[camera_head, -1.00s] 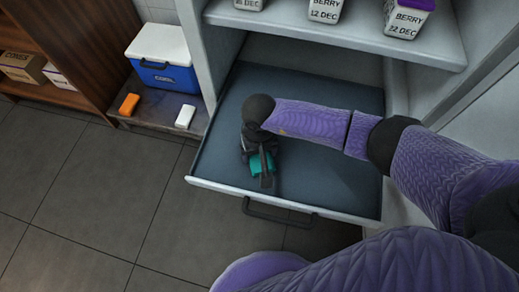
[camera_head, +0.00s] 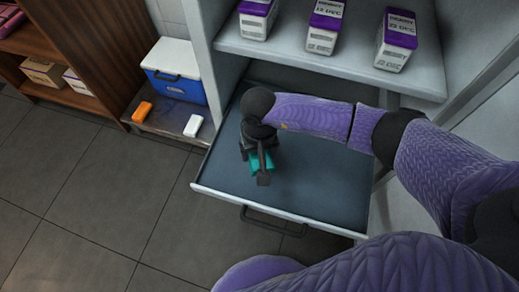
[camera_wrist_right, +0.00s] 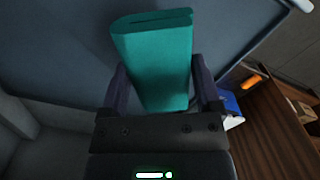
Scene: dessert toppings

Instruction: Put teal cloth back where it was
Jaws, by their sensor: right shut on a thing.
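The teal cloth (camera_head: 262,161) is a folded block. My right gripper (camera_head: 260,172) is shut on it, over the open drawer (camera_head: 310,188) of the white cabinet. In the right wrist view the teal cloth (camera_wrist_right: 155,60) stands up between the two fingers of my right gripper (camera_wrist_right: 160,92), with the blue-grey drawer bottom (camera_wrist_right: 60,50) behind it. I cannot tell whether the cloth touches the drawer bottom. The rest of the drawer that I see is empty. My left gripper is not in view.
Several purple-and-white cartons (camera_head: 324,27) stand on the shelf (camera_head: 340,62) above the drawer. Left of the cabinet, a blue-and-white cooler (camera_head: 175,70), an orange item (camera_head: 142,111) and a white item (camera_head: 193,125) rest on a low surface. Grey floor lies in front.

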